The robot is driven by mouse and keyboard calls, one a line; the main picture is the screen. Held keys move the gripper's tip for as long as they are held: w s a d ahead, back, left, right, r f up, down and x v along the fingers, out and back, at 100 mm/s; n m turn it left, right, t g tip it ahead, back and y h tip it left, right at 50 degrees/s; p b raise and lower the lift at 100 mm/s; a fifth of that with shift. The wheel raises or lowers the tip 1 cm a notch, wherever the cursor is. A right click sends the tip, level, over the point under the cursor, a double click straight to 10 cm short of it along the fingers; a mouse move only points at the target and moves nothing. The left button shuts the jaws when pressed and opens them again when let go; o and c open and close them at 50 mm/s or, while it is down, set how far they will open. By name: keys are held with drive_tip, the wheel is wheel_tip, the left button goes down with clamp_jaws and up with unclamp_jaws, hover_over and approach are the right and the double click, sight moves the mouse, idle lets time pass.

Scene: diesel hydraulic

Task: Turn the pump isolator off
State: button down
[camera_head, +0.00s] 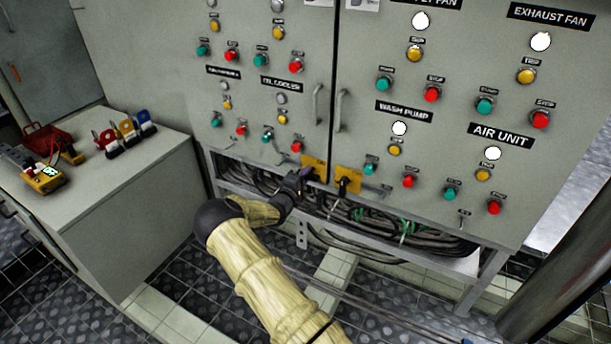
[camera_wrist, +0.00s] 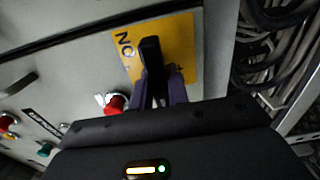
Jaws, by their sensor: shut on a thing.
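A black isolator handle (camera_wrist: 151,56) stands out from a yellow plate (camera_wrist: 182,35) in the wrist view. My gripper (camera_wrist: 160,85) is shut on this handle, one finger on each side. In the head view my gripper (camera_head: 303,175) is at the left yellow plate (camera_head: 316,164), low on the left cabinet door, and hides most of that handle. A second yellow plate (camera_head: 348,176) with a black handle (camera_head: 343,186) is just right of it, apart from my gripper. I cannot read the isolators' names.
Red, green and yellow buttons cover the grey cabinet (camera_head: 270,60). A red button (camera_wrist: 115,103) is close to my fingers. Black cables (camera_head: 380,215) run in an open tray below. A grey bench (camera_head: 130,185) at the left carries padlocks (camera_head: 127,130) and a yellow meter (camera_head: 45,180).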

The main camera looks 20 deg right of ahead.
drive_tip(key=c, duration=1.4)
unclamp_jaws()
drive_tip(key=shift+w+a, duration=0.1)
drive_tip(key=shift+o, duration=0.2)
drive_tip(key=p+v, duration=0.4)
drive_tip(key=v, duration=1.3)
drive_tip(key=shift+s, duration=0.25)
drive_tip(key=shift+a+f, duration=0.1)
drive_tip(key=shift+a, duration=0.05)
